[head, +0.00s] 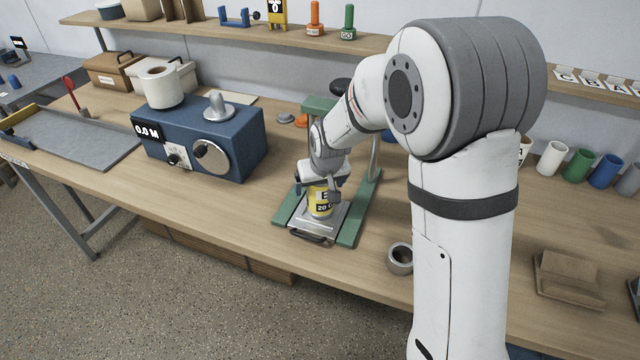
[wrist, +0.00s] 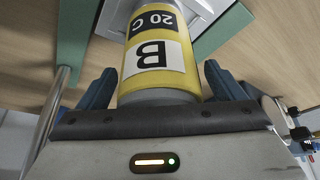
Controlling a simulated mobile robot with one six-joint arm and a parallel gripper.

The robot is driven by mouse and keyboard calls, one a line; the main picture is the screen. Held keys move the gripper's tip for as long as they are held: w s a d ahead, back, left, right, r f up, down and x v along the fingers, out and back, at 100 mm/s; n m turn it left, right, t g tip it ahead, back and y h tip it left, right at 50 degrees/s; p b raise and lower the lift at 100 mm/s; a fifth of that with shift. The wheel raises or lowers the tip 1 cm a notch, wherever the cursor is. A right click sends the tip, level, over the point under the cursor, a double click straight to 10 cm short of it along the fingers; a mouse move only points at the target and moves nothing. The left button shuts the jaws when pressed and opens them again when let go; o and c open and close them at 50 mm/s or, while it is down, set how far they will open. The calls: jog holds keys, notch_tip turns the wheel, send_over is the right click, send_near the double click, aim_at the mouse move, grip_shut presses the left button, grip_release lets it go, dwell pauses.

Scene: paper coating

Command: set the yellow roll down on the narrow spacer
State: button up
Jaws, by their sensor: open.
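The yellow roll (head: 319,203) stands upright on a grey metal plate (head: 303,226) between green rails. Its white label reads "B", with "20 C" on a black patch; the roll (wrist: 145,82) fills the middle of the wrist view. My gripper (head: 319,190) is over the roll from above. Its blue fingers are open on both sides of the roll, with a small gap visible at each side in the wrist view (wrist: 160,78). The roll's far end meets a pale metal surface. I cannot make out a narrow spacer apart from this plate.
A grey ring (head: 400,258) lies near the table's front edge, to the right. Brown blocks (head: 568,277) lie farther right. Bare wood lies left of the frame.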

jog(key=v, duration=0.7)
jog(key=shift+s+r+b, duration=0.2)
jog(key=shift+r+b, duration=0.15)
jog(key=s+d+r+m, duration=0.1)
jog(key=s+d+r, duration=0.1)
jog(key=s+d, duration=0.6)
jog(key=s+d+r+m+g+h, duration=0.1)
jog(key=s+d, duration=0.7)
jog(key=s, duration=0.8)
jog(key=shift+r+m, duration=0.5)
jog(key=shift+m, duration=0.3)
